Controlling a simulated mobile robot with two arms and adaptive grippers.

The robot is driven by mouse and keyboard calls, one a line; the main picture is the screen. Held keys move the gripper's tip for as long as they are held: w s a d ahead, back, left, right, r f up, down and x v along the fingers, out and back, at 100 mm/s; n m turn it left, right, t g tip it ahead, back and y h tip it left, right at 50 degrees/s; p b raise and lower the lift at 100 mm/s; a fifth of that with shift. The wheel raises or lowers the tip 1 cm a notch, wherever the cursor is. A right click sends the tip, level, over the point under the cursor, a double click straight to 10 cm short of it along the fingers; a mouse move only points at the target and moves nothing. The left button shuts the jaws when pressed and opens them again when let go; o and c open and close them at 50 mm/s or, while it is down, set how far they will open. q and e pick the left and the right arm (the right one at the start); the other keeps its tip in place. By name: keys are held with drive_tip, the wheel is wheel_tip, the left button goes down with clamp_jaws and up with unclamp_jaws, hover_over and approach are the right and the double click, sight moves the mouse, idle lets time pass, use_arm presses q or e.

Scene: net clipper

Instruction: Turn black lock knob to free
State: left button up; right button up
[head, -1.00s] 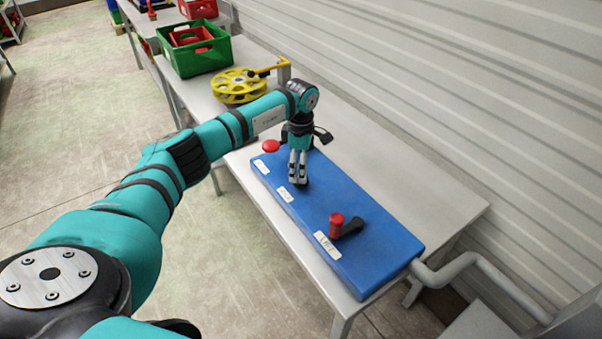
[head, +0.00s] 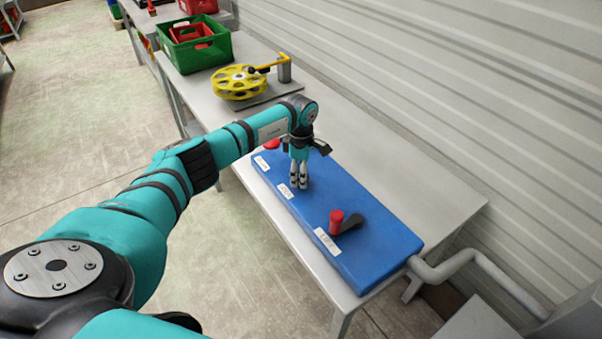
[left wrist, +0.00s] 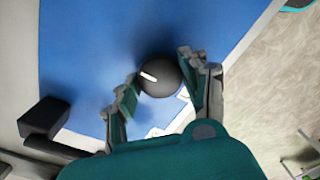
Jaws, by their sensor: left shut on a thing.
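My left gripper (head: 299,185) points straight down over the middle of the blue box (head: 375,235). In the left wrist view, the black lock knob (left wrist: 160,78) is round with a short white line on its top. The white line slants from the knob's middle toward the upper left of that view. In the head view the fingers hide most of the knob. My right gripper is not in view.
A red-topped black lever (head: 338,222) stands on the box's near end. A red button (head: 272,144) is partly hidden behind my left arm. White labels (head: 285,190) line the box's front edge. A yellow reel (head: 240,83) and green crate (head: 195,50) stand further along the table.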

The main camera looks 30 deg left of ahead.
use_arm(q)
drive_tip(key=shift+c, duration=1)
